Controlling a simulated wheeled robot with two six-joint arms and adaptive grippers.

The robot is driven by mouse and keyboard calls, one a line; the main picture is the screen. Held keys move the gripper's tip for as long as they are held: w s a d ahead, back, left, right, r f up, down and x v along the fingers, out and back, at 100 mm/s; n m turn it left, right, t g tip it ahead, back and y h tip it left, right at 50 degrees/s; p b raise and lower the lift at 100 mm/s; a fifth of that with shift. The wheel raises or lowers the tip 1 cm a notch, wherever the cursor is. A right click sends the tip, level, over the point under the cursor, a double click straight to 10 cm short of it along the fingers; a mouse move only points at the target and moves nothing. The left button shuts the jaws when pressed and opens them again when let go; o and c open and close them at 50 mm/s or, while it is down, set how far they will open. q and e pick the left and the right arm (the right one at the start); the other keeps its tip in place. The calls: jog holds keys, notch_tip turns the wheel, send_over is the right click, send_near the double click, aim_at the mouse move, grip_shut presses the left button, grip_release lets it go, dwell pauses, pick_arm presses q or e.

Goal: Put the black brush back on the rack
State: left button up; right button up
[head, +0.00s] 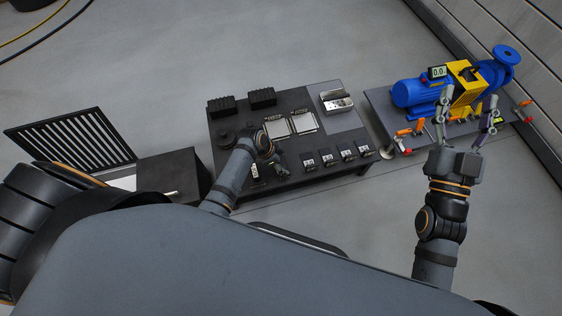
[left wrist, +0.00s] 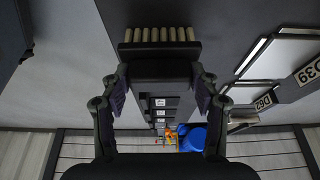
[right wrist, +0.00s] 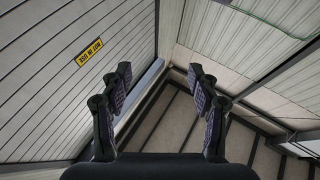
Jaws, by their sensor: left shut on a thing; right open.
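A black brush (left wrist: 160,68) with a row of tan bristles shows in the left wrist view. My left gripper (left wrist: 160,88) is shut on its black body, with the bristles beyond the fingertips. In the head view my left gripper (head: 274,160) is over the dark bench; I cannot make out the brush there. A black slatted frame (head: 70,138) stands tilted at the left; I cannot tell whether it is the rack. My right gripper (head: 468,108) is open and empty, in front of the blue pump in the head view. Its open fingers also show in the right wrist view (right wrist: 160,85).
The dark bench (head: 235,190) holds black blocks (head: 262,97), light plates (head: 302,123), a metal box (head: 337,101) and several labelled holders (head: 348,151). A black cabinet (head: 172,170) stands left of it. A blue pump (head: 415,93) with a yellow guard (head: 464,88) is on the right stand.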

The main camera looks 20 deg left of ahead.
pick_arm(q)
jog(key=o, duration=1.1)
pick_arm(e)
jog(key=shift+r, duration=0.1)
pick_arm(q)
jog(key=shift+r, duration=0.15)
jog(key=shift+p+v, duration=0.75)
jog(key=shift+v, duration=0.45)
jog(key=shift+p+v, duration=0.5)
jog(key=shift+v, duration=0.4)
pick_arm(e)
notch_tip(320, 180, down, 21)
jog(key=s+g, duration=0.2)
jog(key=g, duration=0.8)
pick_arm(q)
jog(key=p+v, duration=0.3)
jog(key=v, duration=0.4)
jog(key=shift+r, duration=0.3)
pick_arm(e)
jog(key=s+a+f+g, duration=0.1)
jog(key=s+f+g, duration=0.7)
jog(key=s+f, duration=0.3)
jog(key=s, duration=0.3)
jog(key=shift+m+g, duration=0.3)
jog(key=shift+g, duration=0.1)
